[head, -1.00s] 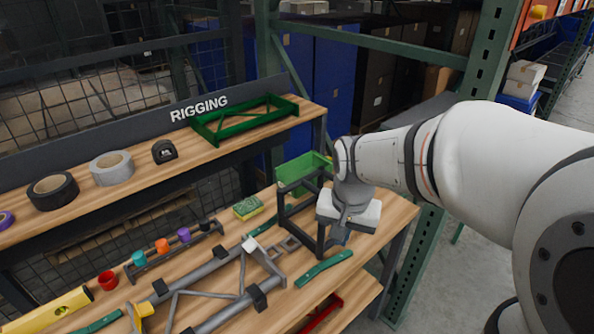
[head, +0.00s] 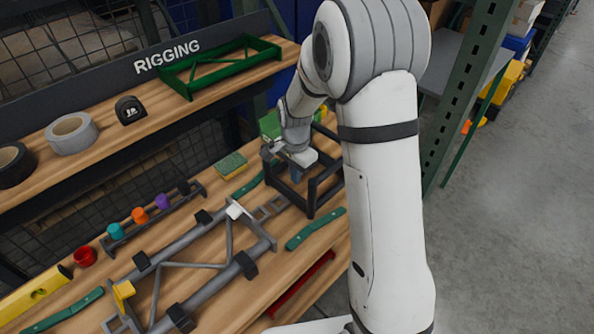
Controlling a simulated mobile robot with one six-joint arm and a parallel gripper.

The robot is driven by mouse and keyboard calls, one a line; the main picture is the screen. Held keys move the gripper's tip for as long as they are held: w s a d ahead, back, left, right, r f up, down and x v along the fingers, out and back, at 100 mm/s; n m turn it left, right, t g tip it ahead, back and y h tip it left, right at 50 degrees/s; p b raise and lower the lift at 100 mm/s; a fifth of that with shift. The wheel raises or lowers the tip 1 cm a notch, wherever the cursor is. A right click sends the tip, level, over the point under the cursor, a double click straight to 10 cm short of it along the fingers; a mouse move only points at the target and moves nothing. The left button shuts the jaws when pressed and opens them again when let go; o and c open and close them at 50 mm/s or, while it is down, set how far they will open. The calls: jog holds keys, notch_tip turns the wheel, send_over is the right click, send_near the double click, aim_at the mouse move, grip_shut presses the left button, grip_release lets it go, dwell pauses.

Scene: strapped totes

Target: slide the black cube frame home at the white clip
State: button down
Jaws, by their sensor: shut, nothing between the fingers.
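The black cube frame (head: 311,197) stands upright on the wooden workbench, beyond the right end of a grey tubular rail frame (head: 190,262). The white clip (head: 234,210) sits on the rail frame's far tube, left of the cube frame and apart from it. A yellow clip (head: 123,291) is at the rail frame's left end. My gripper (head: 295,175) points down at the cube frame's upper part, its white body above the frame. Its fingers are small and partly hidden by the frame's bars; they are shut and hold nothing. Whether they touch a bar I cannot tell.
Green straps (head: 316,229) lie on the bench near the cube frame. A sponge (head: 230,165), a rack of coloured cups (head: 140,215) and a green bin (head: 270,124) stand behind. The RIGGING shelf (head: 180,110) overhangs the back. A green upright (head: 470,90) stands right.

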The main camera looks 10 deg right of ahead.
notch_tip(320, 180, down, 6)
jog(key=shift+s+d+f, duration=0.1)
jog(key=shift+f, duration=0.15)
dwell(0.4)
